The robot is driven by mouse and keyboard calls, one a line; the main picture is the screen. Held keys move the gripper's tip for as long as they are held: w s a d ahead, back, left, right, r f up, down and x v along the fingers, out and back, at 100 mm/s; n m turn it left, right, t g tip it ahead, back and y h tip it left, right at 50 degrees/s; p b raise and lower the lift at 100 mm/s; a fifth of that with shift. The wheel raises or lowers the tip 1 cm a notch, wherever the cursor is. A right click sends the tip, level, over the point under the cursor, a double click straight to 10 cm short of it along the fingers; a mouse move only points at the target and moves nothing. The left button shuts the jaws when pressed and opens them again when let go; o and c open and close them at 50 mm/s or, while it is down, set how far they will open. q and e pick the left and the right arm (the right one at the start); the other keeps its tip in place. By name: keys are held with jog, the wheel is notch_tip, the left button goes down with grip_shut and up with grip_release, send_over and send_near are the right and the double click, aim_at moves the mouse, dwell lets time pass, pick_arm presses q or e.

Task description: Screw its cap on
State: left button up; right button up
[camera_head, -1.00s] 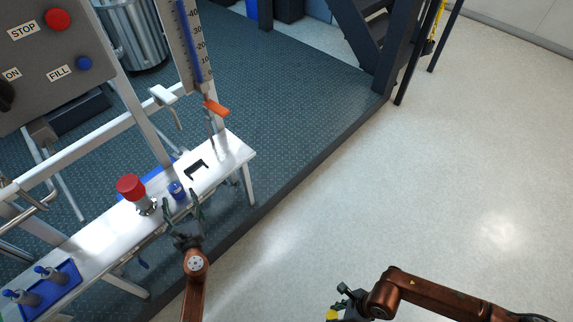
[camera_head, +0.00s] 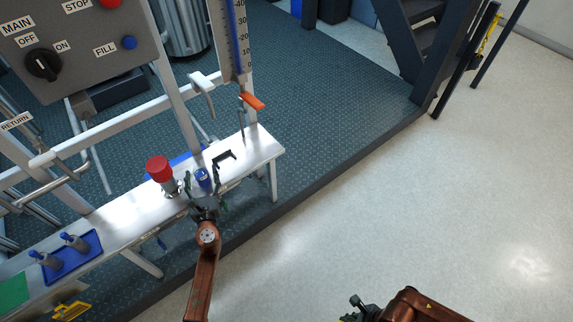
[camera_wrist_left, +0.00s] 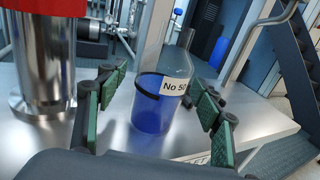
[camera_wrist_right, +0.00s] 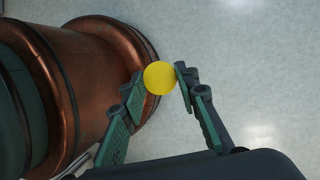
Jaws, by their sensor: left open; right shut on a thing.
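A bottle (camera_wrist_left: 177,62) labelled "No 50", blue in its lower part, stands on the white bench; it also shows in the head view (camera_head: 202,178). Its neck looks open, with no cap on it. My left gripper (camera_head: 205,190) is open, and in the left wrist view its green-padded fingers (camera_wrist_left: 157,97) stand on either side of the bottle. I cannot tell whether they touch it. My right gripper (camera_wrist_right: 161,84) is shut on a round yellow cap (camera_wrist_right: 160,78), over the floor and away from the bench. In the head view the right gripper is partly cut off at the bottom edge.
A red-topped metal fitting (camera_head: 159,170) stands close left of the bottle. An orange-handled valve (camera_head: 252,101) and gauge (camera_head: 236,45) rise behind. A blue tray (camera_head: 76,261) with bottles sits at the bench's left. The floor (camera_head: 420,200) at right is clear.

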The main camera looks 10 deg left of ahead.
aim_at(198, 171)
pick_arm(q)
jog(key=shift+c, duration=0.4)
jog(key=c, duration=1.4)
jog(key=shift+r, duration=0.1)
pick_arm(e)
jog(key=shift+r, duration=0.1)
